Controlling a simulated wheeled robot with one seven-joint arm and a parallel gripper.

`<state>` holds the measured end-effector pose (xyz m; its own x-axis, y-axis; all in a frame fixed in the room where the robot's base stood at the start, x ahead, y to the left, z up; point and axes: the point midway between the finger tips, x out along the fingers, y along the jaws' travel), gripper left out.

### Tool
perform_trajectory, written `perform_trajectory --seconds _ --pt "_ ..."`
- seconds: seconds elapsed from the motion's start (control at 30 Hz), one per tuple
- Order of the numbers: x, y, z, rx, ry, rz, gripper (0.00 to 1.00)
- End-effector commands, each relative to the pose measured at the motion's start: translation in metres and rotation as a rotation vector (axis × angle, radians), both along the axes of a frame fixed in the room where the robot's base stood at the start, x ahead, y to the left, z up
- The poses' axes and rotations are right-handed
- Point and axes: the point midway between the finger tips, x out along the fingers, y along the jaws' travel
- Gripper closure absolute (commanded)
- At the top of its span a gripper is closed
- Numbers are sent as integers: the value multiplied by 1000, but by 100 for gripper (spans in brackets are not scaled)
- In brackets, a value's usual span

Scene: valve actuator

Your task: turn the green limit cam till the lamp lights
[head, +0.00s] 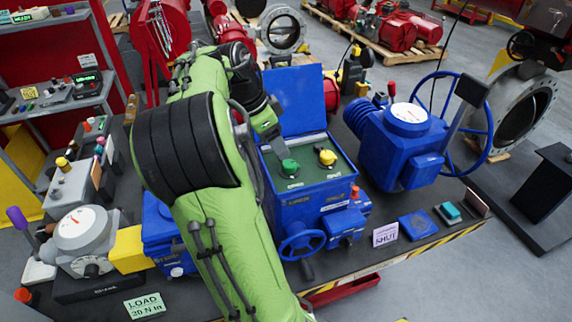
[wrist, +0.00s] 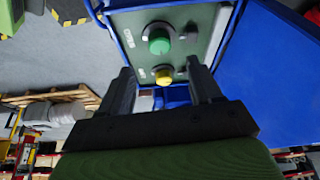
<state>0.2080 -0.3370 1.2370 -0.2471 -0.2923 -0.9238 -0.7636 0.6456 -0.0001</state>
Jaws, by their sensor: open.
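The green limit cam (head: 290,166) is a round knob on the dark green panel inside an open blue box (head: 290,212). A yellow cam (head: 327,157) sits to its right. In the wrist view the green cam (wrist: 159,42) lies beyond my fingertips, and the yellow cam (wrist: 164,77) shows between the fingers. My gripper (head: 270,132) is above the panel's back left, behind the green cam in the head view. Its fingers (wrist: 160,68) are apart with nothing held. I cannot tell which part is the lamp or whether one is lit.
The box's blue lid (head: 293,100) stands open behind the panel. A blue handwheel (head: 302,243) is on the box's front. A blue actuator (head: 405,140) with a dial stands to the right. A grey dial unit (head: 82,230) and several small parts crowd the bench's left.

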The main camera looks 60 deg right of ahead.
Motion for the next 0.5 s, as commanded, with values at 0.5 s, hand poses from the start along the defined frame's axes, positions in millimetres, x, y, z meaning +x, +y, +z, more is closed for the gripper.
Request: perform_trajectory --seconds 0.5 --pt "-19 -23 -74 1 -1 2 36"
